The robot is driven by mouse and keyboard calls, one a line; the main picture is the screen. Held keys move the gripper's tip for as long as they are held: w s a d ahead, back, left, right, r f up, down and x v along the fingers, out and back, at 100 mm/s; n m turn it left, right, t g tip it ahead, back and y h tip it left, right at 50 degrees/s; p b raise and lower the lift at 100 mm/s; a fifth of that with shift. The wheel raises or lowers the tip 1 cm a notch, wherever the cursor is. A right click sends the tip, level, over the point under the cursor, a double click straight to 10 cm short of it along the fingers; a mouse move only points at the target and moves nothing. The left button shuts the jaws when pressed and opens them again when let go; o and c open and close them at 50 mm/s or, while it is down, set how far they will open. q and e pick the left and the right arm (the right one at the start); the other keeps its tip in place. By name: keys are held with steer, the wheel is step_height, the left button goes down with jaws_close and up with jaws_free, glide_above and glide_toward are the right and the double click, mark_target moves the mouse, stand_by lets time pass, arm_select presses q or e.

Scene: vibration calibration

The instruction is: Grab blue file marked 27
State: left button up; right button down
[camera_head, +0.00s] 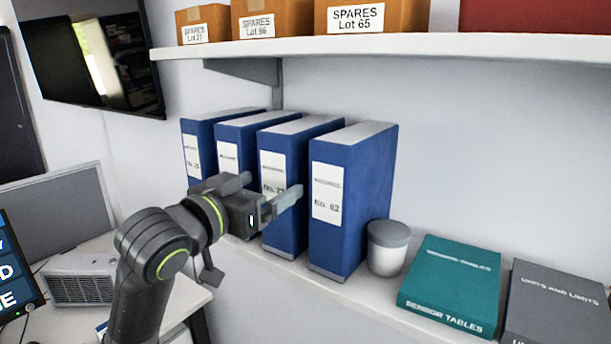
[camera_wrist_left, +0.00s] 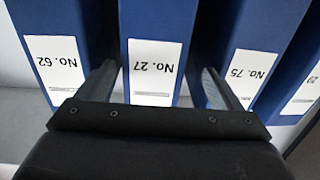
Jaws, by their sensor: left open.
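The blue file marked No. 27 (camera_head: 290,150) stands upright on the lower shelf, third from the left in a row of blue files. Its white label is partly covered by my left gripper (camera_head: 272,184) in the head view. In the left wrist view, the picture is upside down and file No. 27 (camera_wrist_left: 153,30) is in the middle. There my left gripper (camera_wrist_left: 158,70) is open, one finger on each side of its spine, in line with the gaps to its neighbours. Whether the fingers touch it I cannot tell. My right gripper is not in view.
File No. 62 (camera_head: 352,200) stands right of it and file No. 75 (camera_wrist_left: 262,50) on its other side, both close. A lidded jar (camera_head: 388,248) and a teal book (camera_head: 452,285) lie further right. The upper shelf (camera_head: 400,45) with boxes overhangs.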

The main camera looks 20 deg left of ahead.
mark_target(305, 182)
arm_select(q)
steer(key=shift+x, duration=0.8)
steer(key=shift+w+d+r+p, duration=0.1)
steer(key=shift+w+d+p, duration=0.2)
steer(key=shift+w+p, duration=0.2)
steer(key=x, duration=0.1)
steer(key=p+x, duration=0.1)
steer(key=x, duration=0.1)
steer(key=shift+d, duration=0.3)
steer(key=shift+w+d, duration=0.1)
steer(key=shift+w, duration=0.3)
steer(key=shift+c, duration=0.5)
steer(key=c, duration=1.4)
